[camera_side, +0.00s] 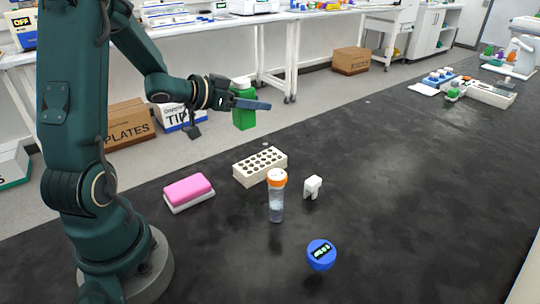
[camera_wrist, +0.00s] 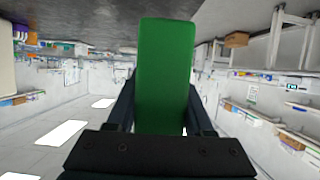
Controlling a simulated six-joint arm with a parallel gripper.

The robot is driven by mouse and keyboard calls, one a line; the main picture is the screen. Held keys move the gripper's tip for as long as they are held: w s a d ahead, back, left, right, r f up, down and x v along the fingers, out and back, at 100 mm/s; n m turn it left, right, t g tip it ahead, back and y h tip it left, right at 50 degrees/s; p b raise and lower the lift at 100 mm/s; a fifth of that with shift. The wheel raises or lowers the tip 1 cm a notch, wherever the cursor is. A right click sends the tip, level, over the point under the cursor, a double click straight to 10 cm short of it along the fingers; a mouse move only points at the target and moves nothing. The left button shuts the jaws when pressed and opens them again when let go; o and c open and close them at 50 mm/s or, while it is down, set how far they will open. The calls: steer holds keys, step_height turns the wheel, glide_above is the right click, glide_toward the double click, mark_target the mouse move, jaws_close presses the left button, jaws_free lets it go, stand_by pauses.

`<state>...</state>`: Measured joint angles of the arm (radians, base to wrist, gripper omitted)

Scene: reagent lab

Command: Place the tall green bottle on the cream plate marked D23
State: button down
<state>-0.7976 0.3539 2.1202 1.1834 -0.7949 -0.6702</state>
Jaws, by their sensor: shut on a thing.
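The tall green bottle (camera_side: 243,118) is held upright in the air above the back left of the black bench, its pale cap up. My gripper (camera_side: 250,103) is shut on it, with a finger across its upper body. In the wrist view the bottle (camera_wrist: 163,70) is a plain green block between the two dark fingers (camera_wrist: 160,112). No plate with a readable D23 mark shows in either view. A cream block with rows of holes (camera_side: 260,167) lies on the bench below and in front of the bottle; no label on it can be read.
A pink-topped box (camera_side: 188,191) lies left of the cream block. An orange-capped tube (camera_side: 276,200), a small white piece (camera_side: 312,187) and a blue round timer (camera_side: 321,254) stand in front and right. The bench's right middle is clear; lab items (camera_side: 490,94) stand far right.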

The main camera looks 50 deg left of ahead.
steer(key=w+d+f, duration=0.3)
steer(key=w+d, duration=0.1)
steer(key=shift+w+d+f, duration=0.1)
steer(key=shift+d+f, duration=0.05)
steer(key=shift+f, duration=2.2)
steer(key=shift+f, duration=0.1)
steer(key=shift+c, duration=1.4)
jaws_free()
steer(key=shift+r, duration=0.2)
steer(key=v, duration=0.7)
steer(key=shift+s, duration=0.2)
